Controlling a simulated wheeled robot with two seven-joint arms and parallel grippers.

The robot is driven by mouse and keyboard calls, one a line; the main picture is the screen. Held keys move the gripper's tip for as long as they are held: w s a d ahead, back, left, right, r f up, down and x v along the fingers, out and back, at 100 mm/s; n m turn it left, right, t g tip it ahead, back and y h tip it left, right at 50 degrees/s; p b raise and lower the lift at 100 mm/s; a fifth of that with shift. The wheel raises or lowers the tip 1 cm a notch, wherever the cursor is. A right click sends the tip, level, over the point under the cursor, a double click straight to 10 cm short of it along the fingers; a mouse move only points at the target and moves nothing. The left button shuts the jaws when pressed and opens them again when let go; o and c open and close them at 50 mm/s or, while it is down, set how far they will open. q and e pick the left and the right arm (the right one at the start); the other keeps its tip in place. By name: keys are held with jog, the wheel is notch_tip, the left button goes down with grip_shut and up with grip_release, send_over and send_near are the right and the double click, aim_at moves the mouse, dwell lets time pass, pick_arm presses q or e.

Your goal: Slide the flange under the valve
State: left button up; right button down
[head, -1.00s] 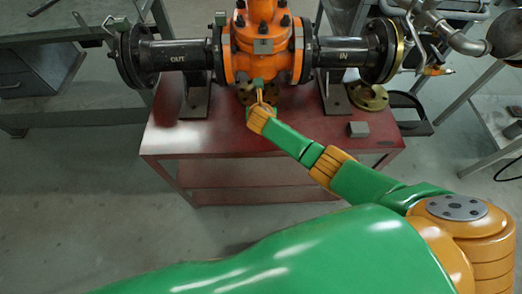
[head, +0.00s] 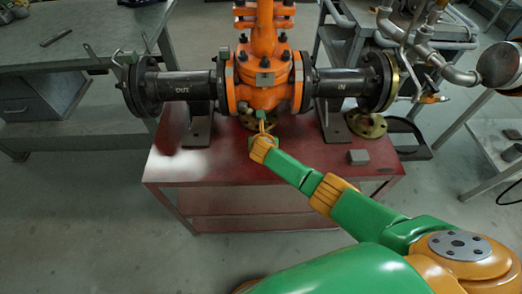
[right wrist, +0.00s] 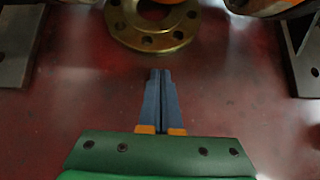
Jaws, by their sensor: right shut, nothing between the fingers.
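The orange valve (head: 264,80) stands between black pipe sections marked OUT and IN over a red table. A brass flange (right wrist: 153,38) with bolt holes lies flat on the table in the right wrist view, its far part cut off by the frame. In the head view this flange (head: 246,123) shows under the valve's lower body, partly hidden by the valve and my gripper. My right gripper (head: 262,127) is in front of the valve. In the right wrist view its blue fingers (right wrist: 160,73) are together and empty, pointing at the flange's near rim with a small gap. My left gripper is out of view.
A second brass flange (head: 367,125) lies on the red table (head: 230,165) near the right support. A small grey block (head: 358,157) sits near the right edge. Dark brackets (head: 201,125) stand either side of the valve. The table's front left is clear.

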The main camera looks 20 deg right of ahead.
jog(key=p+v, duration=0.1)
jog(key=v, duration=0.2)
jog(key=shift+s+a+r+p, duration=0.1)
jog(key=shift+p, duration=0.3)
jog(key=p+v, duration=0.3)
jog(key=shift+s+r, duration=0.1)
jog(key=shift+r, duration=0.1)
pick_arm(q)
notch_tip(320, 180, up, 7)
jog(key=p, duration=0.1)
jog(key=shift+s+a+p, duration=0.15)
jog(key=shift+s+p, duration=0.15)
jog(key=shift+p, duration=0.05)
pick_arm(e)
jog(key=v, duration=0.4)
jog(key=shift+s+f, duration=0.1)
jog(key=shift+s, duration=0.05)
